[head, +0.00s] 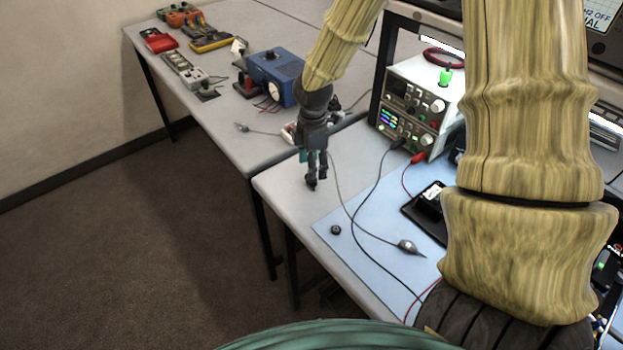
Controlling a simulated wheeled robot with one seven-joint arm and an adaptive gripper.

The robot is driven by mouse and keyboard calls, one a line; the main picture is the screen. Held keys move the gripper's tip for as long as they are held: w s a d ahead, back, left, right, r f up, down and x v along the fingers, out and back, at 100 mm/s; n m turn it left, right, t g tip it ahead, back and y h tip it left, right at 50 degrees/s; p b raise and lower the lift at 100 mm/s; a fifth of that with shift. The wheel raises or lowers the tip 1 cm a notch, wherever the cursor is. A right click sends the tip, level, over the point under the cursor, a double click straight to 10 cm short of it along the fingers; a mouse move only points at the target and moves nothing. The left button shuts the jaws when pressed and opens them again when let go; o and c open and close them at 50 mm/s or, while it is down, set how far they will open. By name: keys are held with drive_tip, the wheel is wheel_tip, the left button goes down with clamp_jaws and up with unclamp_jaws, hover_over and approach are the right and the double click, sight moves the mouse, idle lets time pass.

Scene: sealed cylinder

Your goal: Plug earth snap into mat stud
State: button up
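The light blue mat (340,258) lies on the front bench. A small dark round piece (336,230) sits near its left edge; it looks like a stud or snap, but I cannot tell which. My gripper (316,184) points down over the bench's left part, beyond the mat's edge and above-left of that piece in the picture. Its dark fingers look close together, but whether they hold a small dark thing is too small to tell. A thin grey lead runs from behind my gripper to a grey pointed connector (408,247) on the mat. I cannot pick out the earth snap with certainty.
A power supply (408,112) stands behind the mat, with black and red leads crossing it. A black tray-like device (428,208) lies on the mat's right. The left bench (225,140) holds a blue machine (275,75) and meters. My arm hides the right side.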

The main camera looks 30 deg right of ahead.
idle(0.3)
drive_tip(key=shift+w+f+p, duration=0.2)
drive_tip(key=shift+f+p, duration=0.75)
drive_tip(key=shift+f, duration=1.7)
drive_tip(key=c, duration=1)
